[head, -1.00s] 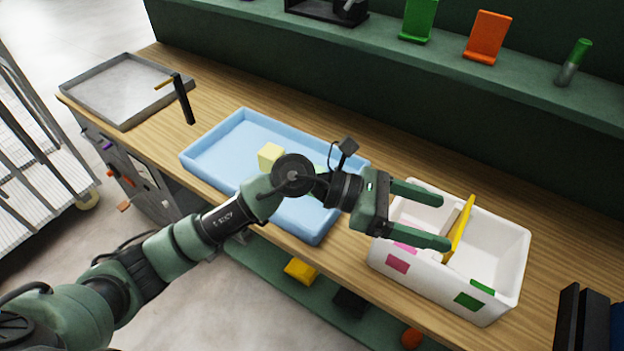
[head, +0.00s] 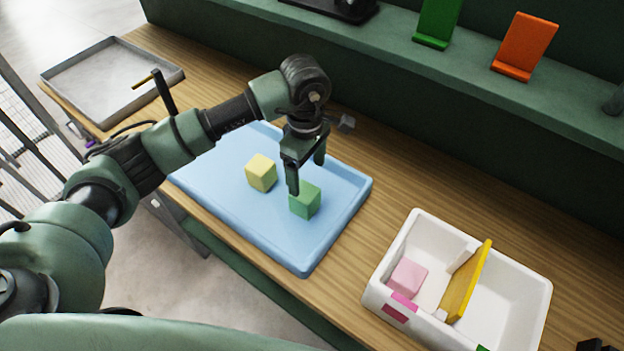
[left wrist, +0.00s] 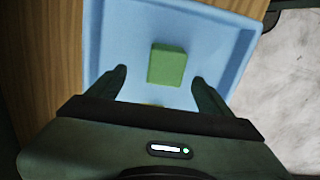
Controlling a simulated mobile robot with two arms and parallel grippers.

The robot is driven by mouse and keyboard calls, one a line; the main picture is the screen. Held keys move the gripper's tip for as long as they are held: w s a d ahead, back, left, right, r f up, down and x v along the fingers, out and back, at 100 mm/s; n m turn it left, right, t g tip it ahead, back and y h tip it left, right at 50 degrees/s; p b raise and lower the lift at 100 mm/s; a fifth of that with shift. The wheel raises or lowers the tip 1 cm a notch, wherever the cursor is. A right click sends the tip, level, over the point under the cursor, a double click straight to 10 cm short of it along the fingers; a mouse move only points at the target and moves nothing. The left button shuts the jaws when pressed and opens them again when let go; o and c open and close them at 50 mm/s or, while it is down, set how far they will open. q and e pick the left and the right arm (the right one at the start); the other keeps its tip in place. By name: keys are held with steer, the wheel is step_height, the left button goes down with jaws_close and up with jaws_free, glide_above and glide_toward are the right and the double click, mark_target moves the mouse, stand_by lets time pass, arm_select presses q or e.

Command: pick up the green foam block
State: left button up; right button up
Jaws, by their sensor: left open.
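The green foam block (head: 306,200) sits in the blue tray (head: 335,222), right of a yellow foam block (head: 261,173). My left gripper (head: 306,176) points down over the tray at the green block, open and empty. In the head view one finger overlaps the block's upper left edge. In the left wrist view the green block (left wrist: 167,65) lies ahead of and between the two open fingers (left wrist: 159,84), apart from both. A sliver of yellow shows below it there. My right gripper is not in view.
A white bin (head: 510,292) with a yellow divider (head: 468,283) stands to the right, with a pink block (head: 408,277) in its left compartment. A grey tray (head: 100,85) is at the far left. A green shelf (head: 400,60) runs behind the table.

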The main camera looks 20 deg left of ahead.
mark_target(304, 191)
arm_select(q)
steer(key=shift+w+f, duration=0.1)
steer(key=shift+f, duration=0.05)
steer(key=s+f+p, duration=0.1)
steer(key=f+p, duration=0.1)
steer(key=shift+s+a+f+p, duration=0.15)
steer(key=shift+s+f+p, duration=0.15)
steer(key=shift+s+f, duration=0.1)
steer(key=f, duration=0.1)
steer(key=f+p, duration=0.1)
steer(key=f, duration=0.1)
steer(key=shift+w, duration=0.2)
steer(key=shift+w+f, duration=0.1)
steer(key=shift+f, duration=0.45)
steer(key=c, duration=1.3)
steer(key=shift+c, duration=0.5)
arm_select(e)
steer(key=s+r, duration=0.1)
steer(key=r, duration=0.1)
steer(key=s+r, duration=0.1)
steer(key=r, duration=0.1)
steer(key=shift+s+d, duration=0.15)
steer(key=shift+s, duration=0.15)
arm_select(q)
steer(key=shift+r, duration=0.15)
